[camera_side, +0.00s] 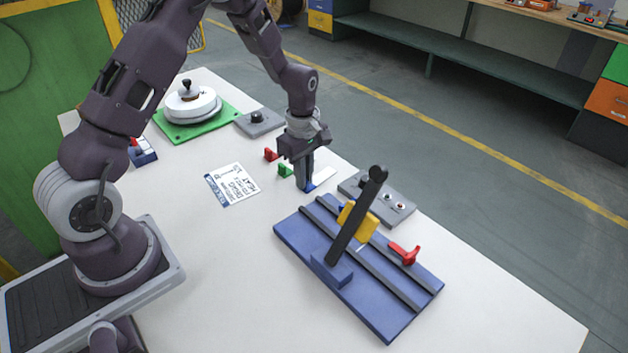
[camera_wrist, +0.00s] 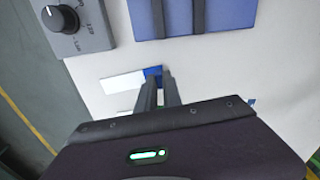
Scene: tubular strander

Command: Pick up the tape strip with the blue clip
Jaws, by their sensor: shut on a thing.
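The tape strip with the blue clip lies flat on the white table; its white strip (camera_wrist: 122,83) and blue clip (camera_wrist: 153,72) show in the wrist view. In the side view the blue clip (camera_side: 309,188) shows at my fingertips and the white strip (camera_side: 324,174) runs off behind them. My gripper (camera_side: 304,186) points down, with its fingers close together and shut on the blue clip. In the wrist view my gripper (camera_wrist: 158,82) meets the clip end of the strip. The fingers hide part of the clip. I cannot tell whether it is lifted off the table.
A green clip (camera_side: 285,170) and a red clip (camera_side: 270,154) stand left of my gripper. A blue fixture (camera_side: 290,232) with a black lever (camera_side: 358,215) stands in front. A grey control box (camera_side: 397,208) is to the right. A printed card (camera_side: 232,184) lies left.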

